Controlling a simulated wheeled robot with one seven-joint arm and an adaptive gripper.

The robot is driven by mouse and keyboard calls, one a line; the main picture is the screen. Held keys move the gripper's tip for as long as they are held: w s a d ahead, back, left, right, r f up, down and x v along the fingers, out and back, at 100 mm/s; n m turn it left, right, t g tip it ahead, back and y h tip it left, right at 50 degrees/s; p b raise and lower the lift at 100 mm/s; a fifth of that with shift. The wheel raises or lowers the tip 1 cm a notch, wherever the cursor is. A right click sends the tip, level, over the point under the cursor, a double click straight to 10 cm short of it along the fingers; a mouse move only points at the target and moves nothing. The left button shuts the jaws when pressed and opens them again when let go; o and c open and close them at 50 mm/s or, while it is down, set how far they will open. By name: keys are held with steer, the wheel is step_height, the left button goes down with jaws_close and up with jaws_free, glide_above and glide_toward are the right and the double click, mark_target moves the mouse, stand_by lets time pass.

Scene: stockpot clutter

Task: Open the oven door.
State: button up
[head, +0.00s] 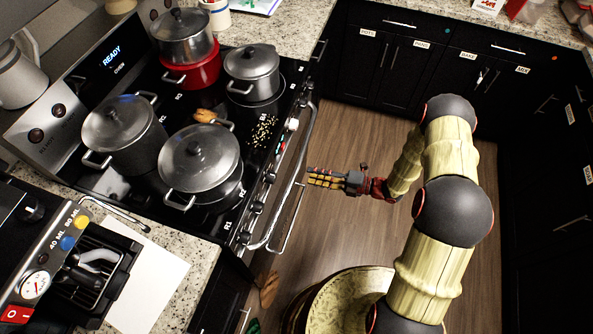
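The oven is a black and steel range (190,120) at the left, seen from above. Its front faces right, with a row of knobs (259,207) along the edge. A long metal handle bar (290,190) runs along that front. The door face below it is mostly hidden by the steep view, and it appears shut. My gripper (312,177), with yellow and black fingers, points left at the handle. Its tips look close to the bar; I cannot tell whether they touch it. The finger gap is too small to judge.
Several lidded pots stand on the cooktop, including one pot (200,160) near the front. Dark cabinets (380,65) line the back and right. A round pale object (345,300) stands low at the bottom. Wooden floor (345,130) is open around my gripper.

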mark_target(296, 172)
steer(key=b+x, duration=0.1)
steer(key=x, duration=0.6)
steer(key=shift+w+a+f, duration=0.1)
steer(key=shift+a, duration=0.25)
steer(key=c, duration=0.3)
jaws_close()
stand_by(0.4)
